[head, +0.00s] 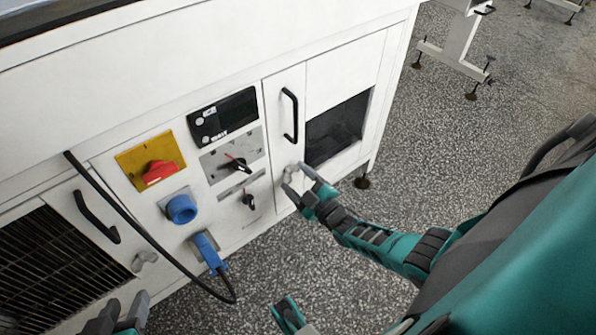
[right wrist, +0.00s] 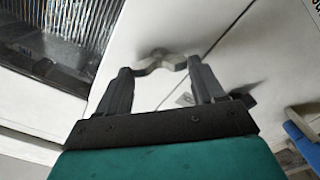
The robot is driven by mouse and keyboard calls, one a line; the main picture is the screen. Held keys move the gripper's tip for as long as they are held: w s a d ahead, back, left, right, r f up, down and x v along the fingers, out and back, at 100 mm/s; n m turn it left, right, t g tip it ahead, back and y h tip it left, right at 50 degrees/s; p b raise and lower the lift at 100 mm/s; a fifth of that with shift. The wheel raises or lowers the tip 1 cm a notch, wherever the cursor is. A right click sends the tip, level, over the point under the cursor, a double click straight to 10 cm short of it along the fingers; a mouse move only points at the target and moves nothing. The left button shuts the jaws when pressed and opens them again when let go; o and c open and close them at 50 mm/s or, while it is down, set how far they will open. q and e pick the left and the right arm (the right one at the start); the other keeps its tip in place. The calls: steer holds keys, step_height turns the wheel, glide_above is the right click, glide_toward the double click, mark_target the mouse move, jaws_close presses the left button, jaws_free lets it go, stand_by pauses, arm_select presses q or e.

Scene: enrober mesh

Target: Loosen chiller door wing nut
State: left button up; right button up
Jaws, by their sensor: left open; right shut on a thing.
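A small grey wing nut (head: 290,171) sits low on the narrow white door (head: 285,140) with a black handle, at the right of the machine front. My right gripper (head: 299,183) is at this wing nut. In the right wrist view the wing nut (right wrist: 160,62) lies between the fingertips of the right gripper (right wrist: 162,72), which is shut on it. A second wing nut (head: 145,260) is on the left door, beside the grille. My left gripper (head: 121,312) is open and empty at the bottom left edge, partly out of frame.
Between the doors are a red switch (head: 159,172) on a yellow plate, dark knobs, a blue socket (head: 181,208) and a blue plug (head: 208,251) with a hanging black cable (head: 134,221). A dark opening (head: 337,128) is right of the narrow door.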

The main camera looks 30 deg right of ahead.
steer(key=n, duration=0.6)
steer(key=shift+f, duration=0.1)
steer(key=shift+n, duration=1.7)
steer(key=o, duration=1)
steer(key=shift+o, duration=0.2)
steer(key=shift+s, duration=0.15)
